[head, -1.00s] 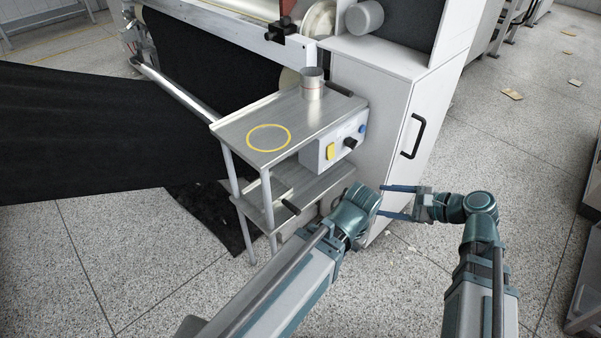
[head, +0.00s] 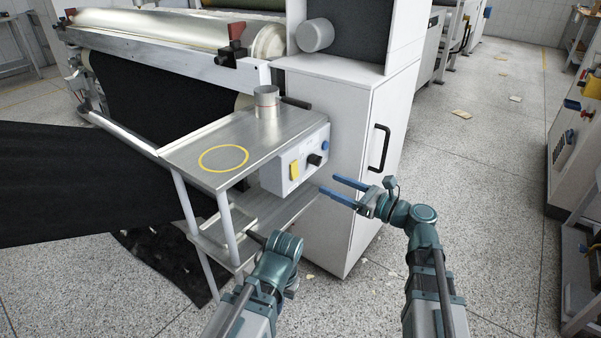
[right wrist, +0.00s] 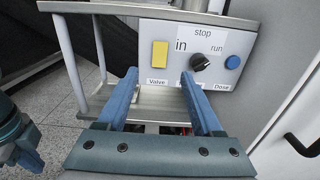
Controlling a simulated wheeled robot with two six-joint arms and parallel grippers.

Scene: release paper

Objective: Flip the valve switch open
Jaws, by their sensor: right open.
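The valve switch (head: 294,171) is a yellow rocker on the front of a grey control box (head: 283,182). In the right wrist view the yellow switch (right wrist: 160,54) sits above a "Valve" label. I cannot tell which way it is tipped. My right gripper (head: 328,185) is open and empty, its blue fingers pointing toward the box from its right front. In the right wrist view its fingertips (right wrist: 159,75) are below the switch and to either side, apparently short of the panel.
A black knob (right wrist: 200,62) and a blue button (right wrist: 232,63) sit right of the switch. The box hangs under a metal shelf (head: 190,150) carrying a metal cup (head: 267,102). A white cabinet (head: 345,120) stands close on the right.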

